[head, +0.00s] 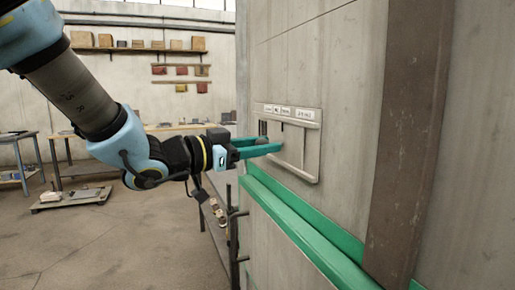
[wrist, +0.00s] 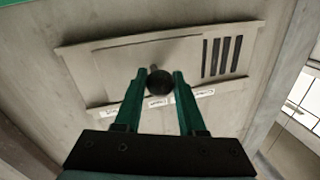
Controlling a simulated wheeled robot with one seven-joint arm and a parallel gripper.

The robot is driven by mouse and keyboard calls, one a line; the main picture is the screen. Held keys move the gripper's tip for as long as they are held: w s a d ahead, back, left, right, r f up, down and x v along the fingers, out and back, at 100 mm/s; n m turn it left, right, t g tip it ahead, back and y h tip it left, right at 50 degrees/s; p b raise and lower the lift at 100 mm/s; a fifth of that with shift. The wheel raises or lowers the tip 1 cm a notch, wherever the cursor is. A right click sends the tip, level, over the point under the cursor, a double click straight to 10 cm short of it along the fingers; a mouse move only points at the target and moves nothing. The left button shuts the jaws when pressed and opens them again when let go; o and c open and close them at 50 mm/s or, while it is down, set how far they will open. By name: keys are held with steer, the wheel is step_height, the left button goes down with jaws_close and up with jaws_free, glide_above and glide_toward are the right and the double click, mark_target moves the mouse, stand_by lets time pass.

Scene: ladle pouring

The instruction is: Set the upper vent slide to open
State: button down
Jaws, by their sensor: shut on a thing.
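A pale vent plate (head: 312,165) is set in the grey wall, with labels (head: 287,112) along its top edge. Dark vent slots (head: 263,128) show at its left end; in the wrist view several uncovered slots (wrist: 222,56) are at the right. The flat slide panel (wrist: 125,58) covers the rest. A dark round knob (wrist: 160,82) stands out from the slide on a short stem. My gripper (head: 272,148) has green fingers shut on this knob, one on each side, as the wrist view (wrist: 161,78) shows. The label text is too small to read.
A green rail (head: 300,235) runs along the wall below the vent. A brown vertical post (head: 405,140) stands to the right. Workbenches, a low pallet (head: 72,198) and a wall shelf (head: 135,50) with boxes are far behind at the left.

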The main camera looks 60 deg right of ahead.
steer(key=shift+s+a, duration=0.1)
steer(key=shift+s, duration=0.1)
steer(key=c, duration=0.5)
jaws_free()
steer(key=b+v, duration=0.2)
steer(key=v, duration=0.9)
steer(key=shift+b, duration=0.3)
